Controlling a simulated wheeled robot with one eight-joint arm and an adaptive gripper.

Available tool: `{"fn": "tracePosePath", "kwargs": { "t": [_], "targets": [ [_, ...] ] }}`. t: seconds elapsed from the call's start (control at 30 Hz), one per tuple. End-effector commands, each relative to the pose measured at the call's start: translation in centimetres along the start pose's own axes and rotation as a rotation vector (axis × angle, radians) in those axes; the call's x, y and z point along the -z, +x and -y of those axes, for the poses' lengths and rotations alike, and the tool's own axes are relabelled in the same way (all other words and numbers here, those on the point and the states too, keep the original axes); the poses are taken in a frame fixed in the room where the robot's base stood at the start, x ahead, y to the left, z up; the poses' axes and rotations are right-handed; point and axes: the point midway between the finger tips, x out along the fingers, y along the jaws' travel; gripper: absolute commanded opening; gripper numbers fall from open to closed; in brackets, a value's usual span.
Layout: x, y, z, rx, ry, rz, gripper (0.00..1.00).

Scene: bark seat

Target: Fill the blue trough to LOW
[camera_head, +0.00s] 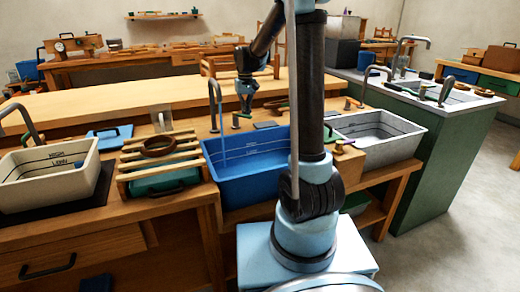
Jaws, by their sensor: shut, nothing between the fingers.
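The blue trough (245,188) sits in the bench at the centre, partly hidden by my arm. Its inner back wall has dark level lines with small lettering, too small to read surely. A curved grey tap (213,98) stands behind its left side, with a thin pale blue streak under the spout that looks like water. The water level is hard to tell. A small lever with a green and yellowish handle (238,119) stands behind the trough. My gripper (246,109) is shut and empty, pointing down just above or beside this lever; contact cannot be told.
A cream trough (50,202) with its own tap stands at left, a grey trough (372,150) at right. A wooden rack with a brown ring (158,146) lies left of the blue trough. A raised wooden shelf runs behind. A green cabinet (440,160) stands at right.

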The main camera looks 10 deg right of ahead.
Motion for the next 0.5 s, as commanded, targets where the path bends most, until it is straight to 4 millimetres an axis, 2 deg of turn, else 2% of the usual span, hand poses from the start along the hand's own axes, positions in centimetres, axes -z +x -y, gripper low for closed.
{"fn": "tracePosePath", "kwargs": {
  "t": [0.37,0.5],
  "targets": [
    [-2.7,0.0,2.1,0.0,-0.001,0.0,0.0],
    [-2.5,-0.3,1.9,0.0,0.001,0.0,0.0]
  ]
}}
